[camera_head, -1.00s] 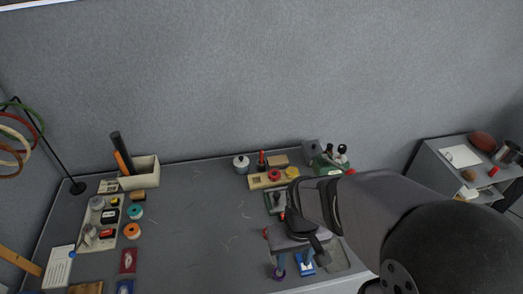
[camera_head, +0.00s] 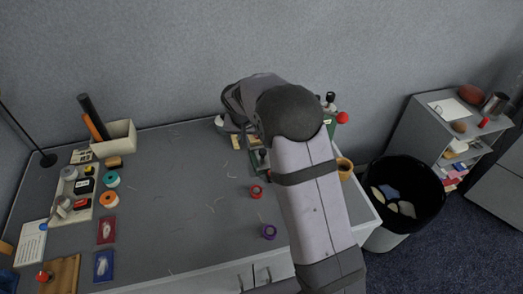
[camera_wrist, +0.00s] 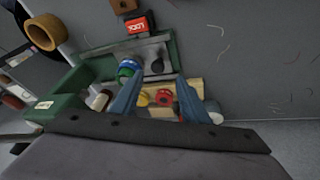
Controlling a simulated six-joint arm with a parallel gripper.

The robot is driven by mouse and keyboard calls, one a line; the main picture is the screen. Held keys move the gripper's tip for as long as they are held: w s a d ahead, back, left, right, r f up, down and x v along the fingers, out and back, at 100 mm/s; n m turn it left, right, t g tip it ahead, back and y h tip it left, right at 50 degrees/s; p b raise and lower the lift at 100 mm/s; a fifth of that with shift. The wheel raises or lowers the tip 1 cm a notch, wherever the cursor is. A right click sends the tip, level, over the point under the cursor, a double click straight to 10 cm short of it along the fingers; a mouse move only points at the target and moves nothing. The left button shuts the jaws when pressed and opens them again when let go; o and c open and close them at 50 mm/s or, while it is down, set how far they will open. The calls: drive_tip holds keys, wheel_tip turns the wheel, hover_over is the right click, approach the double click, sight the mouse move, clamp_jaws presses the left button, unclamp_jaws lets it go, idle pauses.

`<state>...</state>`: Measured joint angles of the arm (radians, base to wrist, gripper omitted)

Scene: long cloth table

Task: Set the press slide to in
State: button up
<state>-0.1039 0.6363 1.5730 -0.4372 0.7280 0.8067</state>
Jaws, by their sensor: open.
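In the wrist view, a green-framed fixture (camera_wrist: 83,75) carries a grey metal plate with a black knob (camera_wrist: 157,66) on it. A blue-and-green round cap (camera_wrist: 128,68) is beside the plate. I cannot tell for sure which part is the press slide or its setting. My gripper (camera_wrist: 160,79) is open, its two blue fingers apart and empty, with the fixture and a wooden board behind them. In the head view, my arm covers the gripper and most of the fixture; a green part (camera_head: 328,124) with a red ball knob (camera_head: 342,117) shows to the right.
The wooden board (camera_wrist: 195,87) bears yellow and red knobs. A red block marked LOCK (camera_wrist: 138,23) and a tan ring (camera_wrist: 43,32) lie nearby. The table's middle is largely clear.

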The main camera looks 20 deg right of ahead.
drive_tip(key=m, duration=0.4)
drive_tip(key=shift+d, duration=0.2)
drive_tip(key=shift+p+x, duration=1.2)
drive_tip(key=shift+x, duration=2.45)
drive_tip(key=shift+c, duration=0.2)
